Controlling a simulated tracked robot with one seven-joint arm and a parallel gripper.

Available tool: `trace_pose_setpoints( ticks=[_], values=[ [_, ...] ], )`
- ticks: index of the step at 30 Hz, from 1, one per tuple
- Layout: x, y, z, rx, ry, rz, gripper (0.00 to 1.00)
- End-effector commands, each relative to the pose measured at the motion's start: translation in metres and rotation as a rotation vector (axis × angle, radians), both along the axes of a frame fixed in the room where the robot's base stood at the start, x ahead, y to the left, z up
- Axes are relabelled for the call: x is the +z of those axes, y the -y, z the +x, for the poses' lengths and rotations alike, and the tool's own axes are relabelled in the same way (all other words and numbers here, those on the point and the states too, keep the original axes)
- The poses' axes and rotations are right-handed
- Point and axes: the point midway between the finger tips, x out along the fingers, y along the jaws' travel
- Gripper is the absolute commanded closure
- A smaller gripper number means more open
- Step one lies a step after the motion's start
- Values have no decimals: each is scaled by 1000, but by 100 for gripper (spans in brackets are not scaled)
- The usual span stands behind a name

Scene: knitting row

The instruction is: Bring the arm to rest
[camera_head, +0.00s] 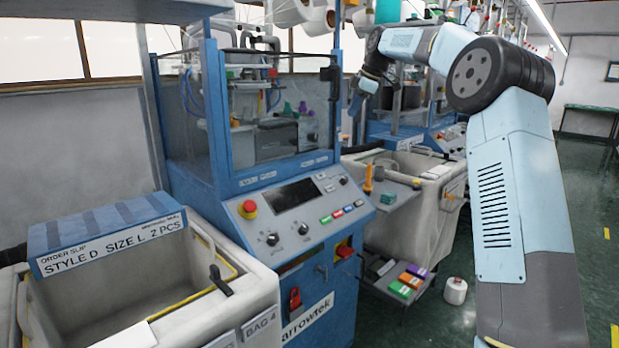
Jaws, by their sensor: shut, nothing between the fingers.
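My arm rises at the right of the picture, bends at a dark round joint and reaches back left. My gripper (355,104) hangs at its far end, pointing down, just right of the blue knitting machine's clear upper housing. It is small and partly dark in this view. It is shut, and I see nothing held in it. I cannot tell how close it is to the housing.
The blue machine (318,221) has a control panel and red knob. A grey bin (245,283) bears an order slip box (108,232). Another bin (428,213) stands behind. A white cone (455,291) is on the floor. The right aisle is clear.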

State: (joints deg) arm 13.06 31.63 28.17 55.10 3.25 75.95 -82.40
Motion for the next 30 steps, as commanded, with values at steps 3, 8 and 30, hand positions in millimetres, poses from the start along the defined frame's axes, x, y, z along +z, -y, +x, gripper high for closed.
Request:
trace_pose_setpoints(
  ticks=[3, 8, 30],
  values=[
    [12, -10, -34, -78, -17, -28, 100],
    [21, -16, -78, -199, -37, -53, 100],
    [8, 19, -304, -833, -63, -18, 100]
  ],
)
